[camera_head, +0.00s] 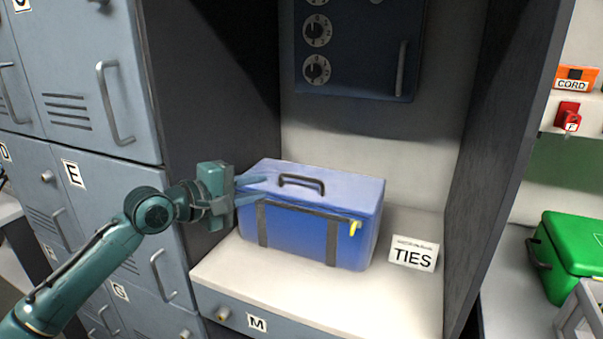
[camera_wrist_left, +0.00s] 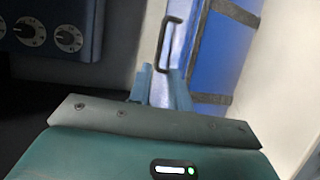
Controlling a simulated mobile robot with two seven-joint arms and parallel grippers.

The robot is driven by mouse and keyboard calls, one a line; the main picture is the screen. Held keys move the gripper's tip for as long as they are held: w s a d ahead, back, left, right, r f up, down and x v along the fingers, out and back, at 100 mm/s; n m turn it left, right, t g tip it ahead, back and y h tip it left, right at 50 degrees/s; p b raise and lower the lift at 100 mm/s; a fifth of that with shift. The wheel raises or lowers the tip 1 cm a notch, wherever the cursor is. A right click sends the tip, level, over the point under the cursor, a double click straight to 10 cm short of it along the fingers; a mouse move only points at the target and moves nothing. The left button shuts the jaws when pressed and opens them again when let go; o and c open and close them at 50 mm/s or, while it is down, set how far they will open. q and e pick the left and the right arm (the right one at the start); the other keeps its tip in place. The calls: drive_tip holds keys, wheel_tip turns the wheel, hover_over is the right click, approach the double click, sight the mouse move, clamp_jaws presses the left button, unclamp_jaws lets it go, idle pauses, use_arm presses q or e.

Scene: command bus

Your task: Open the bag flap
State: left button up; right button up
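The blue bag (camera_head: 300,235) stands upright on the white shelf of the bay, with its top flap (camera_head: 345,185) lying flat and closed. A dark handle (camera_head: 302,181) is on the flap, two dark straps run down the front, and a small yellow tag (camera_head: 354,228) hangs at the front right. My left gripper (camera_head: 264,187) is open and empty at the bag's upper left edge; contact cannot be told. In the left wrist view, its two fingers (camera_wrist_left: 163,72) point towards the handle (camera_wrist_left: 168,40) and the blue bag (camera_wrist_left: 225,55) beyond. My right gripper is not in view.
A "TIES" sign (camera_head: 412,254) stands right of the bag on the shelf (camera_head: 300,285). Dark bay walls rise on both sides. A dark blue dial box (camera_head: 360,50) is above. Grey lockers (camera_head: 85,80) are left; a green case (camera_head: 575,255) is at right.

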sight(298, 179)
use_arm(q)
drive_tip(key=x, duration=1.2)
drive_tip(key=shift+w+d+f+p, duration=0.1)
drive_tip(key=shift+w+d+p, duration=0.15)
drive_tip(key=shift+d+p, duration=0.1)
drive_tip(key=shift+c, duration=0.3)
clamp_jaws()
